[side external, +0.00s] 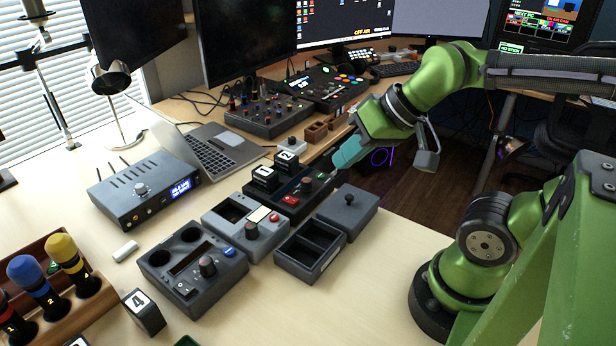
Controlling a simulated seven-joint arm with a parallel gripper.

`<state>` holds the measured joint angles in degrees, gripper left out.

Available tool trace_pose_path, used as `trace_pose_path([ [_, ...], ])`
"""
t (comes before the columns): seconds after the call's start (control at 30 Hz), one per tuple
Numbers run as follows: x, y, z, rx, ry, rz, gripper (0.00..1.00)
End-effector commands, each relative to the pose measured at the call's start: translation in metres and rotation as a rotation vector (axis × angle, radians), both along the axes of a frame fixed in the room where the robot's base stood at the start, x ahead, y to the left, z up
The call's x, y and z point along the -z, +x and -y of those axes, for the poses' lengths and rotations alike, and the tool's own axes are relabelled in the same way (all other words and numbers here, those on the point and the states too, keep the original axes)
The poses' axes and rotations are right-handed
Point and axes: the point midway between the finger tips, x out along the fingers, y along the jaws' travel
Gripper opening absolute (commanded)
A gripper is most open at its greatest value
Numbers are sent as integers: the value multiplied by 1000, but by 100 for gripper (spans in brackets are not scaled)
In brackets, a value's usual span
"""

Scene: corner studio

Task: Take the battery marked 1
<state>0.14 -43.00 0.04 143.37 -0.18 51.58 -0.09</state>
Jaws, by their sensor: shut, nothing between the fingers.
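Two black batteries with white number labels stand side by side in the dark unit (289,201) with the red button. The nearer, left one (264,178) has a label that may read 1, too small to be sure. The farther, right one (286,163) seems to read 2. A battery marked 4 (146,314) stands on the table at the front left. My gripper (340,160) has teal fingers, shut and empty. It is to the right of the two batteries, above the table's far edge, apart from them.
An open two-compartment dark box (310,250), its knobbed lid (347,212) and two grey units (192,270) (245,227) lie in front of the batteries. Microphones (72,262) stand in a wooden rack at left. A laptop (212,150) is behind.

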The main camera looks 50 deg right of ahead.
Motion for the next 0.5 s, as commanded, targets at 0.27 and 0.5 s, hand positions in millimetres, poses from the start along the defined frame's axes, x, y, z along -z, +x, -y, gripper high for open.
trace_pose_path([
  [0.27,-1,0,-1,-2,3,2,0],
  [0.5,-1,0,-1,0,4,2,18],
])
